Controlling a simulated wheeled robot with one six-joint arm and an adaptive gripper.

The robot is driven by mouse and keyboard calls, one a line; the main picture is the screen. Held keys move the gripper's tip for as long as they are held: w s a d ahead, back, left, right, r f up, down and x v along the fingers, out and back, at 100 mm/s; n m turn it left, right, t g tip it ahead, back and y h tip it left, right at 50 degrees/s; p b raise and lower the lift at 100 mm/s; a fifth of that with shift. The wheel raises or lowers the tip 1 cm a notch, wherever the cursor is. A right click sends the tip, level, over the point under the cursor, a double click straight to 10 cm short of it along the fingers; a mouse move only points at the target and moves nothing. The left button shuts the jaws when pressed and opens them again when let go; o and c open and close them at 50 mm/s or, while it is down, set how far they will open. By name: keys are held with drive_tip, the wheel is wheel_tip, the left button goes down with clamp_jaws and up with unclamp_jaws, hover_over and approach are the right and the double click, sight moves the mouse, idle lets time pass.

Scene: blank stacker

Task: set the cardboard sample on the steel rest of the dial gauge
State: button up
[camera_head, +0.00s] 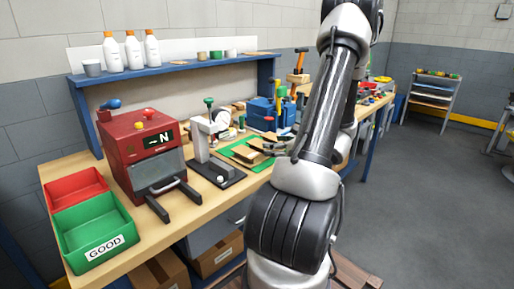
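Flat tan pieces that look like cardboard (245,153) lie on the green mat (233,141) in the middle of the bench; I cannot tell which is the sample. A white round dial (222,116) shows behind a grey upright stand (199,142) with a green knob and a dark base, left of the mat. The steel rest cannot be made out. My gripper seems to be the dark shape (274,142) at the mat's right side, close to the tan pieces, partly hidden by my arm. I cannot tell whether it is open or holds anything.
A red machine (145,140) with a front handle stands left of the grey stand. A red bin (75,186) and a green bin (93,230) marked GOOD sit at the left end. A blue vise (265,112) stands behind the mat. A blue shelf (170,68) holds bottles.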

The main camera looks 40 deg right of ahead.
drive_tip(key=x, duration=0.7)
drive_tip(key=shift+d, duration=0.15)
drive_tip(key=shift+r, duration=0.1)
drive_tip(key=shift+c, duration=0.4)
drive_tip(key=c, duration=0.4)
